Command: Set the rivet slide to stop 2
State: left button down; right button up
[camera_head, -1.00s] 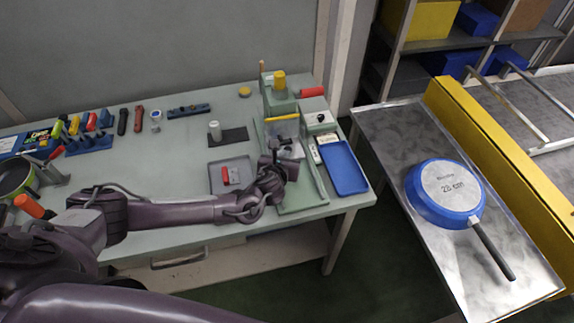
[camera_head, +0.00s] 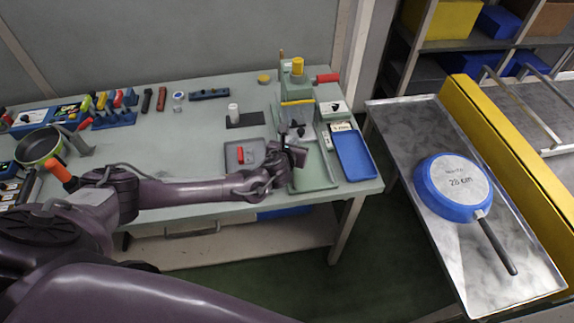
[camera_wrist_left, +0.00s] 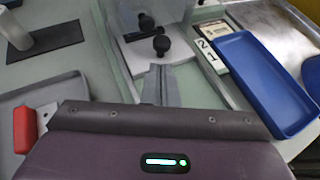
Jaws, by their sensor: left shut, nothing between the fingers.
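The rivet fixture is a pale green press (camera_head: 297,92) with a yellow top and a red handle, at the right end of the bench. In the left wrist view a black ball knob (camera_wrist_left: 161,44) stands over a light plate, with a second black knob (camera_wrist_left: 146,21) just behind it. A white label strip with the digits 2 and 1 (camera_wrist_left: 207,50) lies right of the knobs. My left gripper (camera_head: 298,143) is over the fixture's front; its shut, empty fingers (camera_wrist_left: 159,72) point at the nearer knob, a little short of it. The slide's exact stop cannot be told.
A blue tray (camera_head: 354,157) lies right of the fixture. A grey tray with a red-handled piece (camera_head: 232,168) is left of it. A blue pan (camera_head: 437,203) lies on the metal table at right.

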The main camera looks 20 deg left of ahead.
pick_arm(q)
jog(key=shift+v, duration=1.1)
jog(key=shift+s+d, duration=0.1)
jog(key=shift+s, duration=0.1)
jog(key=b+v, duration=0.1)
jog(key=v, duration=0.1)
jog(key=shift+s, duration=0.3)
jog(key=s+d+r+n+g+h+b, duration=0.1)
jog(key=s+d+r+n+g+h, duration=0.3)
jog(key=s+d+n, duration=1.2)
jog(key=s+a+n+g+y, duration=0.2)
jog(key=s+a+n+g, duration=0.3)
jog(key=s+a+n, duration=0.95)
notch_tip(320, 180, down, 29)
jog(key=w+d+n+g, duration=0.2)
jog(key=s+a+f+b, duration=0.1)
jog(key=s+a+f, duration=0.2)
jog(key=s+f, duration=1.6)
jog(key=shift+s+f+g, duration=0.3)
jog(key=shift+s+g, duration=0.1)
jog(key=shift+s, duration=0.05)
pick_arm(e)
jog(key=f, duration=0.3)
jog(key=shift+s+d+f, duration=0.1)
jog(key=shift+s+f, duration=0.05)
jog(key=shift+s, duration=0.05)
